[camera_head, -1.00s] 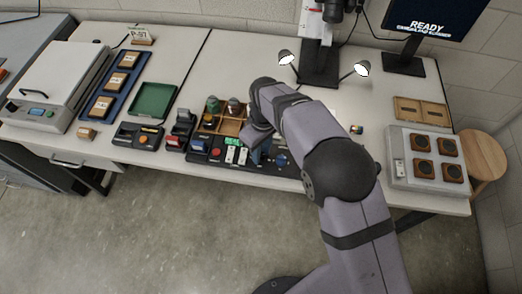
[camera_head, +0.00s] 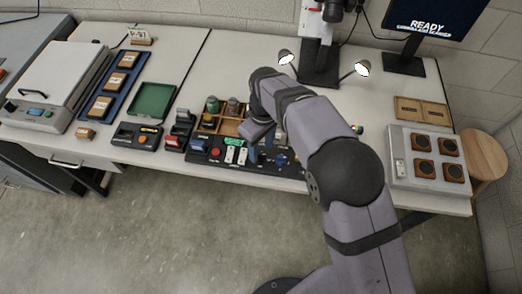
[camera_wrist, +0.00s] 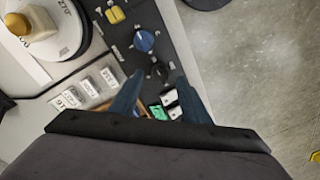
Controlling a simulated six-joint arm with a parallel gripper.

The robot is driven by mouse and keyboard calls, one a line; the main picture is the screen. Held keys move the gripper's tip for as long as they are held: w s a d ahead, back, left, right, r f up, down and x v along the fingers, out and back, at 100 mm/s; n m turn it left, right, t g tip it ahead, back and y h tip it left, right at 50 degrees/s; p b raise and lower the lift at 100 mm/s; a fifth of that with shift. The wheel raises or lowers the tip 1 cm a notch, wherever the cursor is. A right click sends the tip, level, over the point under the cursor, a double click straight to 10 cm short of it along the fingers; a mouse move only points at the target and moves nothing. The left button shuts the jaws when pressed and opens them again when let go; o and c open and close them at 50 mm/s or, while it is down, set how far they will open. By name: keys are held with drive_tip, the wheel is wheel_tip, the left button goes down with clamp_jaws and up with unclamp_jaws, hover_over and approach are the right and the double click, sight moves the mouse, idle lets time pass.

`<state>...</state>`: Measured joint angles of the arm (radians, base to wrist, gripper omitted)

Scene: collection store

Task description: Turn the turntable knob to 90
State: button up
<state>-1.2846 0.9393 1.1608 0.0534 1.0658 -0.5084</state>
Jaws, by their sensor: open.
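My gripper (camera_wrist: 160,80) is open in the wrist view, its two dark blue fingers pointing at the black control panel (camera_wrist: 178,42). A small black knob (camera_wrist: 159,70) shows between the fingertips; contact cannot be told. A blue knob (camera_wrist: 144,40) with a pale pointer mark lies just beyond it. Which knob is the turntable knob I cannot read for certain. The white turntable disc (camera_wrist: 68,45), marked 270, is at upper left with a tan and yellow object (camera_wrist: 40,22) on it. In the head view, my arm partly hides the panel (camera_head: 225,163) and covers the turntable.
The panel also carries a yellow control (camera_wrist: 115,14), white switches (camera_wrist: 172,105) and a green display (camera_wrist: 157,112). A wooden compartment tray (camera_head: 228,127) stands behind the panel. A grey box with round brown pieces (camera_head: 400,168) is at right. The front table edge is close.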

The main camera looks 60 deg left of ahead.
sight(262, 154)
drive_tip(key=shift+w+r+b, duration=0.15)
drive_tip(key=shift+r+b, duration=0.25)
drive_tip(key=shift+r, duration=2.05)
drive_tip(key=w+d+r+m+p, duration=0.1)
drive_tip(key=w+d+r+m, duration=0.3)
drive_tip(key=w+d, duration=0.7)
drive_tip(key=w+d+r+m+p, duration=0.1)
drive_tip(key=w+d+m, duration=0.5)
drive_tip(key=d, duration=0.8)
drive_tip(key=s+d+m, duration=0.1)
drive_tip(key=d+m, duration=0.4)
drive_tip(key=d, duration=1.1)
drive_tip(key=s+d+f+m+p, duration=0.1)
drive_tip(key=s+d+m, duration=0.4)
drive_tip(key=s+d, duration=0.3)
drive_tip(key=d, duration=0.2)
drive_tip(key=shift+d+t, duration=0.3)
drive_tip(key=shift+s, duration=0.1)
